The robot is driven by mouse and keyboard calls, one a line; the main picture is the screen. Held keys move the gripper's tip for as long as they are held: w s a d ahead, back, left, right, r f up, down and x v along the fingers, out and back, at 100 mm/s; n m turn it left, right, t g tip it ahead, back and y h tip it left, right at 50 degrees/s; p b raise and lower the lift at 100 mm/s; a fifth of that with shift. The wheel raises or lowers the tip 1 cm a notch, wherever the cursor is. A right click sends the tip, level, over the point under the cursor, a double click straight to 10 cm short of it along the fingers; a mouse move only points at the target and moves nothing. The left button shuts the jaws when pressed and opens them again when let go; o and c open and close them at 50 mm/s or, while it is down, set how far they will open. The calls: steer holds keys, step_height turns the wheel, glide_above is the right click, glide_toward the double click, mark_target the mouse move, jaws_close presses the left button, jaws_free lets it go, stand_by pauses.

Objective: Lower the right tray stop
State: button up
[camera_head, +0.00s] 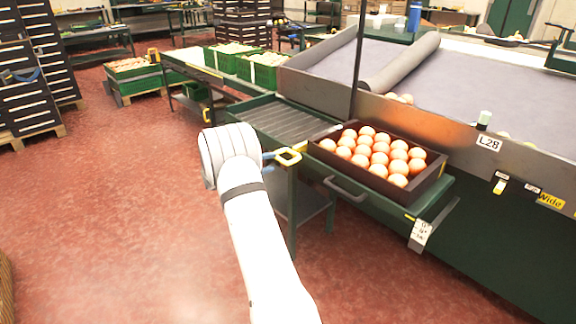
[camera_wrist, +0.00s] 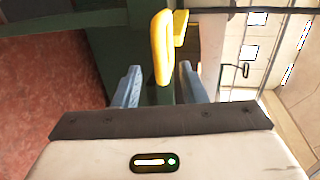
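In the wrist view the yellow loop (camera_wrist: 163,48) stands upright between and beyond my fingertips. My gripper (camera_wrist: 159,70) is open, one blue-grey finger on each side of the loop's line, with visible gaps and nothing held. In the head view my gripper (camera_head: 269,158) is mostly hidden by my white wrist and sits just left of the handle.
A slatted roller bed (camera_head: 285,122) lies behind. Red floor (camera_head: 110,200) is clear on the left.

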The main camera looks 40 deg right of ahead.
mark_target(279, 160)
steer(key=b+x, duration=0.1)
steer(key=x, duration=0.6)
steer(key=shift+d, duration=0.3)
steer(key=shift+c, duration=0.5)
jaws_close()
